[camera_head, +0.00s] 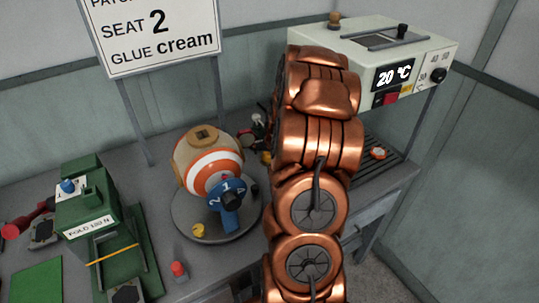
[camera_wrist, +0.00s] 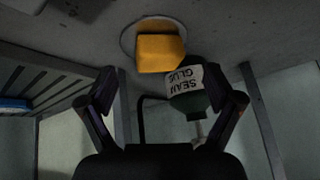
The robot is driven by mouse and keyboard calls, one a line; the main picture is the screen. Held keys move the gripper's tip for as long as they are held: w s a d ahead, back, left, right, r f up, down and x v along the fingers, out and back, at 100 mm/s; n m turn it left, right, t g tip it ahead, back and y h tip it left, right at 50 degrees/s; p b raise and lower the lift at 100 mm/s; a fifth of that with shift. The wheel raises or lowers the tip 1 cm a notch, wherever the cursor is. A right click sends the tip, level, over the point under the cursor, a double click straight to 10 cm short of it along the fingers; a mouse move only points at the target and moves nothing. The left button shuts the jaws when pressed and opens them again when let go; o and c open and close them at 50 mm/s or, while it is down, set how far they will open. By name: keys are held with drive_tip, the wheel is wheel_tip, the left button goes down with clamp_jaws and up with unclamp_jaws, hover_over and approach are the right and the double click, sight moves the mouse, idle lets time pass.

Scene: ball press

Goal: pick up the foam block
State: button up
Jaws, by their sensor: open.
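The foam block looks to be the yellow-orange block (camera_wrist: 161,50) in the wrist view, resting on a pale round disc (camera_wrist: 127,42) on a grey surface. My gripper (camera_wrist: 161,78) is open, one finger at each side of the picture. The block shows beyond the fingertips, between their lines and near the centre; nothing is held. How far off it is cannot be told. A dark bottle labelled seam glue (camera_wrist: 188,88) shows beside the block, close to the right finger. In the head view my copper arm hides the gripper, and I cannot make out the block clearly.
A green press (camera_head: 88,205) stands at left. A heater box (camera_head: 365,60) reading 20 °C is at back right, above a slatted rack (camera_head: 385,165).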

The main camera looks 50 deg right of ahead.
drive_tip(key=shift+p+x, duration=0.35)
drive_tip(key=shift+x, duration=1)
drive_tip(key=c, duration=1)
drive_tip(key=shift+r+b, duration=0.85)
drive_tip(key=shift+r, duration=0.65)
drive_tip(key=shift+s+a+r, duration=0.15)
drive_tip(key=shift+s+r, duration=0.05)
drive_tip(key=shift+r, duration=0.1)
drive_tip(key=s+a+b, duration=0.1)
drive_tip(key=s+a, duration=0.2)
drive_tip(key=s, duration=0.1)
drive_tip(key=s+a+r+b, duration=0.1)
drive_tip(key=s+a+b, duration=0.1)
drive_tip(key=s+a, duration=0.1)
drive_tip(key=s+a+b, duration=0.1)
drive_tip(key=s+a, duration=0.2)
drive_tip(key=s, duration=0.2)
drive_tip(key=shift+s+a+r, duration=0.15)
drive_tip(key=shift+a+r, duration=0.05)
drive_tip(key=shift+a, duration=0.15)
